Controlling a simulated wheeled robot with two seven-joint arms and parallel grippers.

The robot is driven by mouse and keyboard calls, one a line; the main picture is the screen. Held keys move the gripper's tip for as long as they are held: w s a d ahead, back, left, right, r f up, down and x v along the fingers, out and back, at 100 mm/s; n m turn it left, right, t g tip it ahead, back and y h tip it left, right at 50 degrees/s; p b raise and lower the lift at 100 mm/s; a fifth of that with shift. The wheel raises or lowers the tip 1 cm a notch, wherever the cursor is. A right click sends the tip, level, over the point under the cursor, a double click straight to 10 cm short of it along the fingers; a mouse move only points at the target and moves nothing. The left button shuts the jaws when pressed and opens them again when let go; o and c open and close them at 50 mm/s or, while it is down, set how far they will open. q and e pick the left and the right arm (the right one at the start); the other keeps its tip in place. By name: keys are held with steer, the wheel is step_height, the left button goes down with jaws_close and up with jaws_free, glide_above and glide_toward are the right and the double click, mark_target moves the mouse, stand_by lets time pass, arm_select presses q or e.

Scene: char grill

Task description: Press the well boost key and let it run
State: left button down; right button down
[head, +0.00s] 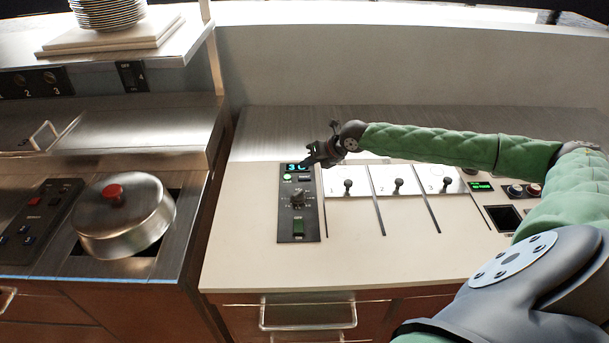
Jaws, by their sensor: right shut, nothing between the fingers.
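A dark control panel (298,225) is set in the pale counter. At its top is a display with lit cyan digits (292,168), partly covered by my right gripper. Below the display is a row of small keys, one of them lit green (287,178) and a grey one (304,178) beside it. I cannot read which is the well boost key. A knob (297,198) and a green rocker switch (298,227) sit lower down. My right gripper (311,158) is shut and empty, with its tips at the display's upper right edge. I cannot tell whether it touches the panel. My left gripper is out of view.
Several levers (398,186) on white plates stand right of the panel, under my right forearm. Further right are a small green display (480,186) and round buttons. At left, a metal lid (125,222) with a red knob covers a well. The front counter is clear.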

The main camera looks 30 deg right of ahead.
steer(key=shift+r+p, duration=0.6)
steer(key=shift+r, duration=0.7)
